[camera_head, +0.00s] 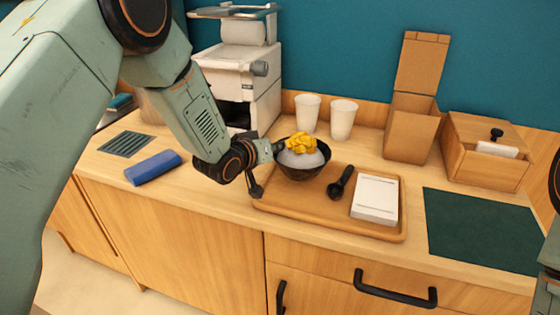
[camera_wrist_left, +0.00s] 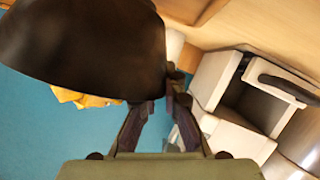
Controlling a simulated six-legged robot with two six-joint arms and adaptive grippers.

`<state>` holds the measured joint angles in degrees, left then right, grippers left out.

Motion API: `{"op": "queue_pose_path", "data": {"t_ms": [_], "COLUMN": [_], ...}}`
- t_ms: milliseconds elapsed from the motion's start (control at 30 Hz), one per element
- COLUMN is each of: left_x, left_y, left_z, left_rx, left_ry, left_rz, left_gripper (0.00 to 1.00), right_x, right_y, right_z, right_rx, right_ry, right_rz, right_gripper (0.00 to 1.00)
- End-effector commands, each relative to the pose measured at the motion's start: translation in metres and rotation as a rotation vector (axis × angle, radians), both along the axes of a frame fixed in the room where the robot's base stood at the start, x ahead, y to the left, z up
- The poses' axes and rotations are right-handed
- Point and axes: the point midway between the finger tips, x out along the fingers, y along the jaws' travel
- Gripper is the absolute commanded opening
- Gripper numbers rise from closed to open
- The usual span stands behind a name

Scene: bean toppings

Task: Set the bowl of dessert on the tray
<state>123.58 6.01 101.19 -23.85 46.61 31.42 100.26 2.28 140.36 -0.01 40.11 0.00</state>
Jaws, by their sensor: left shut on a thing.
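The dark bowl (camera_head: 302,171) holds a white dessert (camera_head: 301,158) with yellow pieces (camera_head: 301,142) on top. It looks upright over the left back part of the wooden tray (camera_head: 300,205); whether its base touches the tray is hard to tell. My left gripper (camera_head: 275,151) is shut on the bowl's left rim. In the left wrist view, the bowl (camera_wrist_left: 90,40) fills the upper left, with the fingers (camera_wrist_left: 168,92) at its edge. My right gripper is not in view; only part of that arm shows at the right edge.
Two white cups (camera_head: 325,117), a machine (camera_head: 243,70), a cardboard box (camera_head: 411,129) and a wooden box (camera_head: 486,155) stand behind. A blue object (camera_head: 153,168) lies left, a dark green mat (camera_head: 480,230) right.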

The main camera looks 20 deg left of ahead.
Motion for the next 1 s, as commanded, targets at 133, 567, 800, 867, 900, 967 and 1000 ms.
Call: {"op": "queue_pose_path", "data": {"t_ms": [133,567,800,867,900,967,1000], "left_x": [-0.001,0.000,-0.001,-0.001,-0.001,-0.001,-0.001], "left_y": [-0.001,-0.001,-0.001,-0.001,-0.001,-0.001,-0.001], "left_z": [-0.020,-0.034,-0.036,-0.036,-0.036,-0.036,-0.036], "left_rx": [-0.001,0.000,0.001,0.001,0.001,0.001,0.001], "left_ry": [0.000,-0.003,0.000,0.000,0.000,0.000,0.000], "left_rz": [-0.002,-0.004,-0.004,-0.004,-0.004,-0.004,-0.004], "left_gripper": [0.00,0.00,0.24,0.29,0.30,0.30,0.30], "right_x": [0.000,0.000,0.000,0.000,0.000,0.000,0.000], "right_y": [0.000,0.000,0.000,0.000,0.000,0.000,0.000], "right_z": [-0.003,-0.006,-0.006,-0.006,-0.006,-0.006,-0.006], "right_rx": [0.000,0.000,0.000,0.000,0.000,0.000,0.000], "right_ry": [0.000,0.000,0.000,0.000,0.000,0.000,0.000], "right_rz": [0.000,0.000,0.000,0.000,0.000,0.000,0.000], "right_gripper": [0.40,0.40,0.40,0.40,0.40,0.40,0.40]}}
